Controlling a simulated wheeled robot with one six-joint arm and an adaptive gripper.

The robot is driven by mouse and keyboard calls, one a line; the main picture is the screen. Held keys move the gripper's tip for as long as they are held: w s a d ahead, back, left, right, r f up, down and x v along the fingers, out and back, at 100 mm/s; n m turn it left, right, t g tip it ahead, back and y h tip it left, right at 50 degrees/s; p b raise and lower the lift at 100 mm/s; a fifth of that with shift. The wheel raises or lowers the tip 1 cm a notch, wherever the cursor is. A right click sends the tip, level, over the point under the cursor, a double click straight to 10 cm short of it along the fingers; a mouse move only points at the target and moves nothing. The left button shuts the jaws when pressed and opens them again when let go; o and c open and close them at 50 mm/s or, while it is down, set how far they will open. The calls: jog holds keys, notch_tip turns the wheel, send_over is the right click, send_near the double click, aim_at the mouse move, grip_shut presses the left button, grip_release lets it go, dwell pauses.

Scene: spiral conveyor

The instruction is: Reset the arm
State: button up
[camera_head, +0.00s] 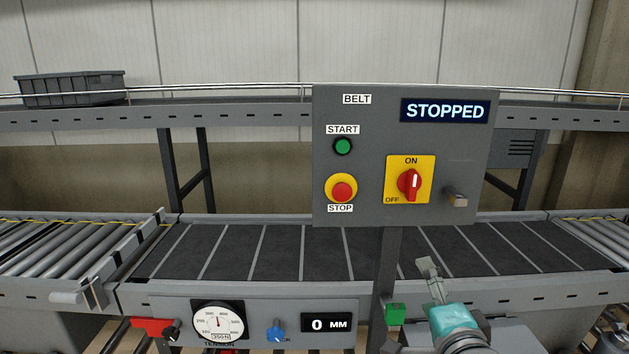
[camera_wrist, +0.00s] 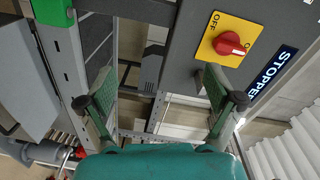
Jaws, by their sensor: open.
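The display (camera_head: 445,110) reads STOPPED.
The panel has a green START button (camera_head: 343,146) and a red STOP button (camera_head: 341,191). The dark belt (camera_head: 260,252) looks bare. A tension dial (camera_head: 218,320), a blue knob (camera_head: 276,330) and a 0 MM readout (camera_head: 330,323) sit below. A grey crate (camera_head: 70,88) stands on the upper conveyor.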

jog(key=s+f+n+g, duration=0.1)
jog(key=s+f+n, duration=0.3)
jog(key=s+f, duration=0.65)
jog(key=s+f+n, duration=0.4)
jog(key=s+f, duration=0.4)
jog(key=f, duration=0.5)
jog(key=s+f+n, duration=0.2)
jog(key=s+n, duration=0.1)
jog(key=s, duration=0.9)
jog(key=s+a+f+n+g, duration=0.1)
jog(key=s+n, duration=0.3)
jog(key=s, duration=0.9)
jog(key=shift+a+f+g, duration=0.15)
jog(key=shift+f+g, duration=0.15)
jog(key=shift+f, duration=0.2)
jog(key=shift+s, duration=0.1)
